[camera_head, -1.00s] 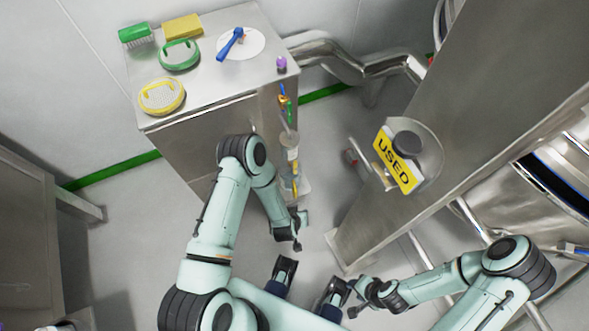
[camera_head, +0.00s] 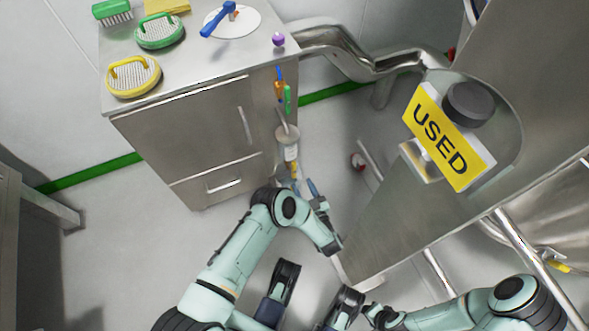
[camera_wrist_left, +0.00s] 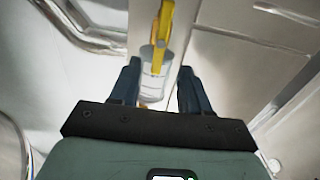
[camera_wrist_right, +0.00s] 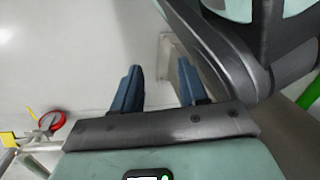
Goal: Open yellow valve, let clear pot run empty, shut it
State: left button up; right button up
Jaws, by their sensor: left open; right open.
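The yellow valve (camera_head: 294,170) sits low on the cabinet's right side, under a clear pot (camera_head: 288,145) with a pale label. My left gripper (camera_head: 305,186) is open just beside and below the yellow valve. In the left wrist view a yellow part (camera_wrist_left: 162,30) and a clear container (camera_wrist_left: 153,58) lie beyond and between my open fingers (camera_wrist_left: 158,78); neither is gripped. I cannot tell the handle's turn or the liquid level. My right gripper (camera_wrist_right: 160,80) is open and empty, low over the floor.
The steel cabinet (camera_head: 190,145) carries brushes, a sponge and a purple knob (camera_head: 278,39). Blue, orange and green parts (camera_head: 281,88) hang above the pot. A steel machine with a yellow USED sign (camera_head: 447,138) stands close on the right. A red ring (camera_wrist_right: 51,121) shows in the right wrist view.

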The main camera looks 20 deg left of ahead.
aim_at(295, 170)
pick_arm(q)
jog(key=b+x, duration=0.2)
jog(key=x, duration=0.6)
jog(key=shift+w+a, duration=0.25)
pick_arm(e)
jog(key=shift+g, duration=0.9)
jog(key=s+f, duration=0.2)
jog(key=s, duration=0.3)
jog(key=shift+d+f, duration=0.25)
jog(key=shift+f, duration=0.15)
jog(key=shift+w, duration=0.1)
pick_arm(q)
grip_shut()
